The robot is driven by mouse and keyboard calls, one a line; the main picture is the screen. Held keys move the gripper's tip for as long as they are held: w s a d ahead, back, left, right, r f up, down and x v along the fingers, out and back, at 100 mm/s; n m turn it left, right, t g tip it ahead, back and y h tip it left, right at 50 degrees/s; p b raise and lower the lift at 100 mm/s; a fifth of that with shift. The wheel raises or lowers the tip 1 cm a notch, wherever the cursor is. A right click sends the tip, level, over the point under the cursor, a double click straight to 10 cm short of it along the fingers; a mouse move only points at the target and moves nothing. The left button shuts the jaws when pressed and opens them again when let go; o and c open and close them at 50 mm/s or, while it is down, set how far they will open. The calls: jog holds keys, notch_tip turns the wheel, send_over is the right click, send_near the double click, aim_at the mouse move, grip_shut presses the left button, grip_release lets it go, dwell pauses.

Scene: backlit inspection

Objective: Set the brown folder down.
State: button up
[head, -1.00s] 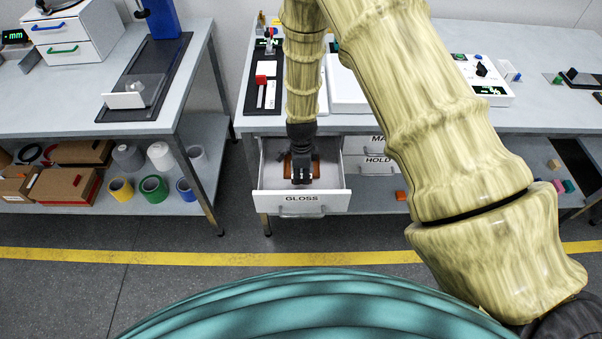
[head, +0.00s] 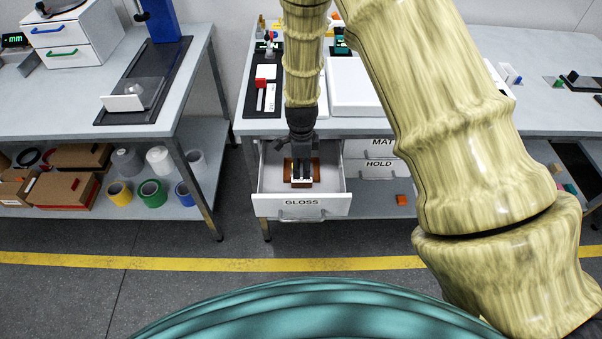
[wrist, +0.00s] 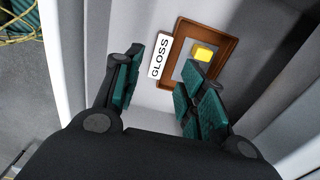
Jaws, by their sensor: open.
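The brown folder (wrist: 228,46) lies in the open drawer marked GLOSS (head: 268,178). It looks like a shallow brown frame with a grey middle, a yellow block on it and a white GLOSS label along one side. In the head view the folder (head: 313,172) shows on the drawer floor, partly hidden by my gripper (head: 301,172). In the wrist view my gripper (wrist: 165,77) has its two green-padded fingers spread wide with nothing between them. The fingers are above the folder and appear apart from it; one fingertip overlaps its near edge in the picture.
The drawer walls stand close around the gripper. Shut drawers marked MAT (head: 381,142) and HOLD (head: 379,163) are to the right. The worktop (head: 420,125) overhangs behind, with a white tray (head: 354,96) on it. An orange block (head: 402,199) lies on the lower shelf.

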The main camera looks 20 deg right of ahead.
notch_tip(320, 180, up, 6)
jog(key=b, duration=0.1)
dwell(0.4)
dwell(1.1)
